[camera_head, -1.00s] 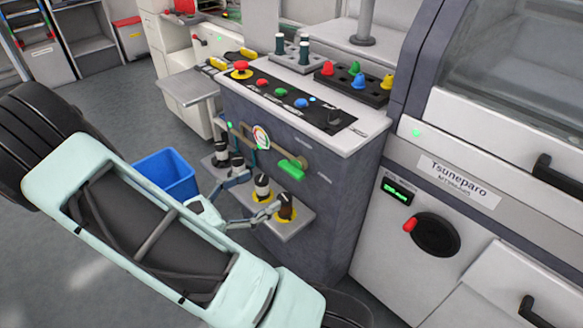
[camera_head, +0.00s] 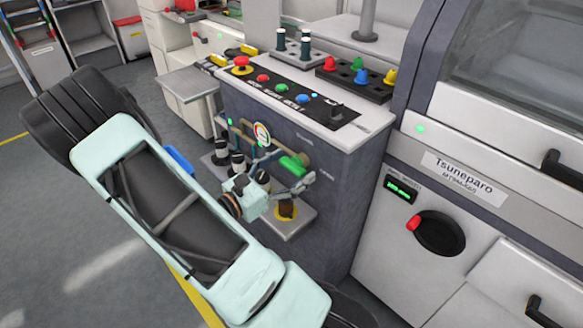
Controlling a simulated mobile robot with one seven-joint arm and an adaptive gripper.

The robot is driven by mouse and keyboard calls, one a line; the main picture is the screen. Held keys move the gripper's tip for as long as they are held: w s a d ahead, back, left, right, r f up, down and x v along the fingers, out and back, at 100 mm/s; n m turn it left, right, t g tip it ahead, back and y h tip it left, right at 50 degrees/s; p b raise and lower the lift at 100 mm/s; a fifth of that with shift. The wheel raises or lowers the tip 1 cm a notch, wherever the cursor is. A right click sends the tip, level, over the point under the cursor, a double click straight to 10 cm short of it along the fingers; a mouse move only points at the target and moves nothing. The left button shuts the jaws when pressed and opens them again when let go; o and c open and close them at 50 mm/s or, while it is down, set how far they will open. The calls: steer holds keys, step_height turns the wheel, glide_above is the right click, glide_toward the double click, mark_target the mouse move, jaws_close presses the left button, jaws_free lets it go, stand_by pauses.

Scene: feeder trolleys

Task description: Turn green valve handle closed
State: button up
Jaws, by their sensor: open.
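The green valve handle (camera_head: 292,166) sits on a brass pipe on the front of the dark control cabinet, right of a round gauge (camera_head: 262,133). It slants slightly down to the right. My gripper (camera_head: 288,173) is at the handle, with its fingers spread: one finger shows near the gauge side at upper left, the other to the lower right of the handle. The fingers are open. I cannot tell whether either finger touches the handle. My wrist hides part of the shelf and the pipe's lower left.
A small shelf (camera_head: 296,222) below holds several dark and white cylinders on yellow bases. Buttons and a red emergency stop (camera_head: 241,65) are on the cabinet top. A blue bin (camera_head: 180,161) is mostly hidden behind my arm. A white machine (camera_head: 375,235) stands close on the right.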

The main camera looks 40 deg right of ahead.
steer(key=c, duration=1.2)
steer(key=shift+o, duration=0.2)
steer(key=shift+r+p, duration=0.1)
steer(key=shift+p, duration=0.2)
steer(key=n+p, duration=0.1)
steer(key=p, duration=0.1)
steer(key=n+p, duration=0.2)
steer(key=shift+r+n, duration=0.2)
steer(key=shift+n, duration=0.1)
steer(key=n+p, duration=0.4)
steer(key=shift+f+n, duration=0.15)
steer(key=shift+n, duration=0.15)
steer(key=n+p, duration=0.4)
steer(key=n, duration=0.1)
steer(key=shift+w+f, duration=0.1)
steer(key=shift+f+n+p, duration=0.15)
steer(key=shift+n+p, duration=0.65)
steer(key=shift+n, duration=1.6)
